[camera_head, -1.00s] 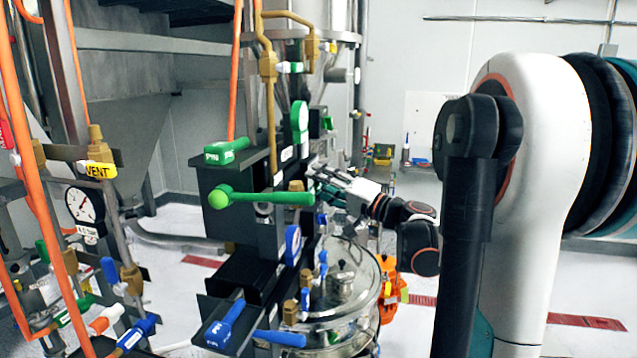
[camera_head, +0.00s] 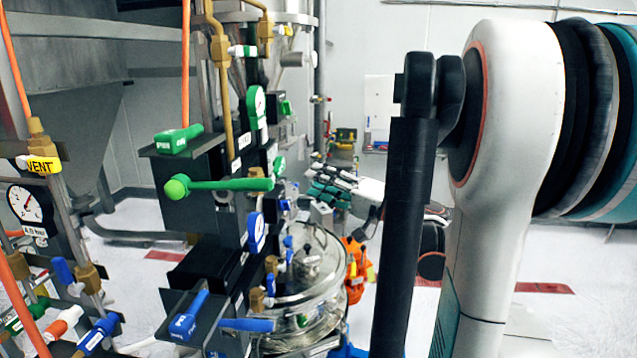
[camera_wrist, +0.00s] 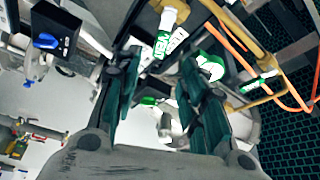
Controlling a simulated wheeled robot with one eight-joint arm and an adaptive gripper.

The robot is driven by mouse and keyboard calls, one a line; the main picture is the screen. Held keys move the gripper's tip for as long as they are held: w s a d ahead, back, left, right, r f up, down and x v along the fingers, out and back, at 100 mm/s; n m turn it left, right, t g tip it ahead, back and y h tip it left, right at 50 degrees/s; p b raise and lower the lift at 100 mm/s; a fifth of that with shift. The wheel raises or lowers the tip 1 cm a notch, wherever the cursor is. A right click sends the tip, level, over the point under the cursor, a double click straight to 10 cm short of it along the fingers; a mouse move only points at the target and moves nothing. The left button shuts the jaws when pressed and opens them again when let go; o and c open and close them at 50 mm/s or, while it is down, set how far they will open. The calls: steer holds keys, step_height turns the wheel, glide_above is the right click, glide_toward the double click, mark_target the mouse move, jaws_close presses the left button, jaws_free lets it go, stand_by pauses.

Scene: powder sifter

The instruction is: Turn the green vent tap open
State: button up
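My gripper (camera_head: 325,188) shows in the head view with teal fingers, to the right of the black valve panel. In the wrist view my gripper (camera_wrist: 158,62) has its two fingers well apart, with nothing held between them. A small green tap part (camera_wrist: 148,100) shows beyond the fingers, partly hidden. No contact is visible. In the head view, a long green lever with a ball end (camera_head: 220,185) and a green block handle (camera_head: 178,139) are left of the gripper.
Blue handles (camera_head: 190,318) sit below. A glass-lidded vessel (camera_head: 310,275) stands under the gripper. A yellow VENT label (camera_head: 42,165) is on pipework at the left. Orange hoses (camera_wrist: 228,38) cross the wrist view.

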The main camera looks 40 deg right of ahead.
mark_target(276, 173)
steer(key=shift+w, duration=0.1)
jaws_close()
steer(key=w+d+f+m+g+y+p, duration=0.1)
steer(key=d+m+g+p, duration=0.15)
steer(key=m, duration=0.45)
steer(key=w+d+f+m+g+p, duration=0.1)
steer(key=w+d+m+g, duration=0.2)
steer(key=m, duration=0.5)
steer(key=w+a+r+p, duration=0.1)
steer(key=w+a+p, duration=0.2)
steer(key=w+a, duration=0.2)
steer(key=shift+w+a+g+p, duration=0.35)
steer(key=shift+w+a+g, duration=0.05)
steer(key=shift+a+g, duration=0.05)
